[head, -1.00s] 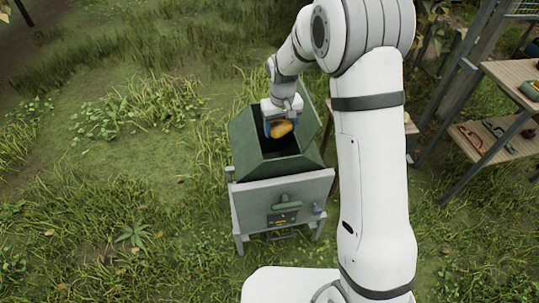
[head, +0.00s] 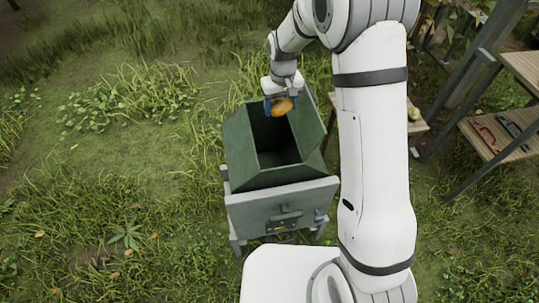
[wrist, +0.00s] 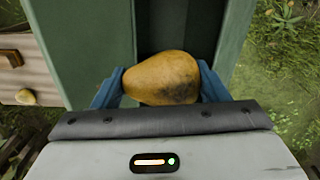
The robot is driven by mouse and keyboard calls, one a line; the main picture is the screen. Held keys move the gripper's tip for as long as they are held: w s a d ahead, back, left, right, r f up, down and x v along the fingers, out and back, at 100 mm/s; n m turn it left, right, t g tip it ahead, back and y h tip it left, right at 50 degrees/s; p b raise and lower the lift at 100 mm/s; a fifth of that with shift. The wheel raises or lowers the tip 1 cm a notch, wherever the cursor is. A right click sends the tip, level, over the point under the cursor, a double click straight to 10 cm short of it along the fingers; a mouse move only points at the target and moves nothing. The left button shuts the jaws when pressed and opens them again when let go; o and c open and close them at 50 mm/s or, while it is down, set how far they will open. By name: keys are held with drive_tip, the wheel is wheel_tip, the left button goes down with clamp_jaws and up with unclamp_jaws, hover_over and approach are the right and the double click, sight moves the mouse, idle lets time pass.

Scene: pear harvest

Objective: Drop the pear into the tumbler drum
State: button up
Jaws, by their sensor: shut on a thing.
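A yellow-brown pear (wrist: 162,78) with a dark blemish sits between the two blue fingers of my gripper (wrist: 160,88). My gripper is shut on it. In the head view the pear (head: 281,106) hangs from my gripper (head: 280,104) at the far end of the open green tumbler drum (head: 240,145). The drum's mouth faces up and its dark inside looks empty where it shows. In the wrist view the drum's green walls (wrist: 85,50) lie below and beyond the pear.
The drum stands on a grey frame (head: 283,205) with a handle on its front. A wooden bench with a pale round fruit (head: 414,114) is to the right. Wooden shelves (head: 495,135) holding tools stand further right. Grass to the left is open.

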sight(280, 100)
drive_tip(key=f, duration=0.1)
drive_tip(key=f+b, duration=0.1)
drive_tip(key=f, duration=0.1)
drive_tip(key=f+b, duration=0.1)
drive_tip(key=shift+s+a+f, duration=0.15)
drive_tip(key=shift+a, duration=0.1)
drive_tip(key=o, duration=1.1)
drive_tip(key=shift+o, duration=0.2)
drive_tip(key=shift+r, duration=3.95)
